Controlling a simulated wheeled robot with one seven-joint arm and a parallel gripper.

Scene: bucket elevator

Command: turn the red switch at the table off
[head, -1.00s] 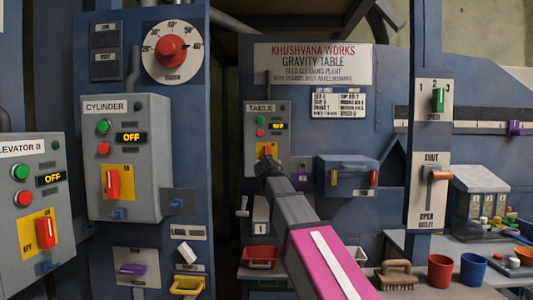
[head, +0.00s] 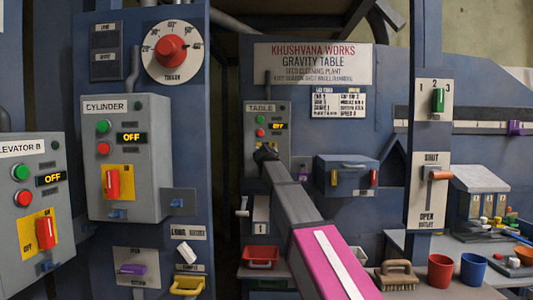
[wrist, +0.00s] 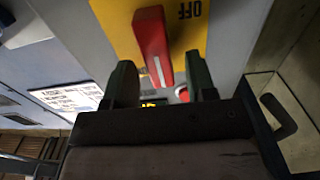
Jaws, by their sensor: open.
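The TABLE panel (head: 282,110) is a grey box with a green and a red button and a small lit display (head: 278,126), too small to read surely. Its red switch (wrist: 152,42) shows in the wrist view on a yellow plate (wrist: 188,40) marked OFF. The handle is nearly upright in that picture, slightly tilted. My gripper (wrist: 162,80) is open, with one dark green finger on each side of the handle's near end; contact cannot be told. In the head view my gripper (head: 265,154) hides the switch.
The CYLINDER panel (head: 155,112) and the ELEVATOR B panel (head: 58,160) stand left with their own red switches. A blue-grey box (head: 345,172) is right of my gripper. A lever marked SHUT and OPEN (head: 438,174) is farther right.

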